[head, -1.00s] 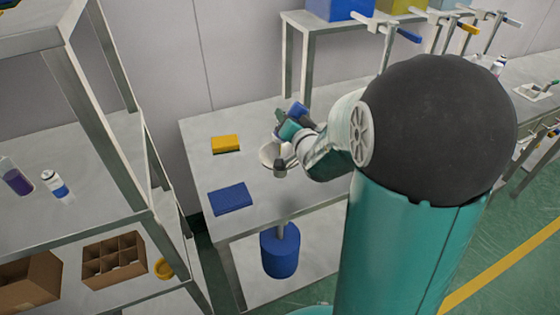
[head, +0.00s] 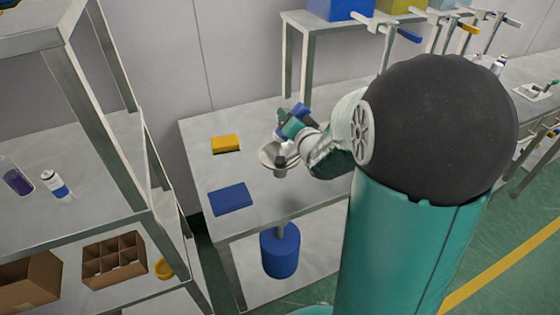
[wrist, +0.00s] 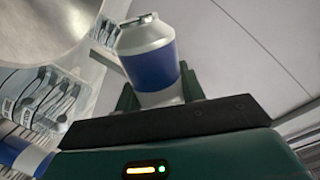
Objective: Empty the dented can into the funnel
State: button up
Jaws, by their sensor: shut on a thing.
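My gripper (wrist: 158,98) is shut on a can with a white shoulder and blue band (wrist: 152,68). The can's end with a metal rim points away from the gripper in the wrist view; I cannot make out a dent. In the head view my gripper (head: 296,124) is over the far side of the metal funnel (head: 267,156), which is set in the bench. The gripper and wrist hide part of the funnel's bowl. The can is hard to make out there, and I cannot tell whether anything flows from it.
On the bench (head: 265,195) lie a yellow sponge-like block (head: 225,143) and a blue flat block (head: 230,198). A blue drum (head: 280,250) stands under the bench. A shelf rack (head: 90,225) is close on the left. A raised shelf (head: 325,24) stands behind.

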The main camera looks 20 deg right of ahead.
jog(key=shift+d+f+m+y, duration=0.1)
jog(key=shift+d+m+y, duration=0.3)
jog(key=shift+m, duration=0.6)
jog(key=shift+d, duration=0.1)
jog(key=m, duration=0.1)
jog(key=d+f+m, duration=0.1)
jog(key=shift+f+m+g+y, duration=0.3)
jog(key=shift+m, duration=0.1)
jog(key=f+m, duration=0.1)
jog(key=m+y, duration=0.1)
jog(key=shift+d+f+m, duration=0.35)
jog(key=shift+m, duration=0.05)
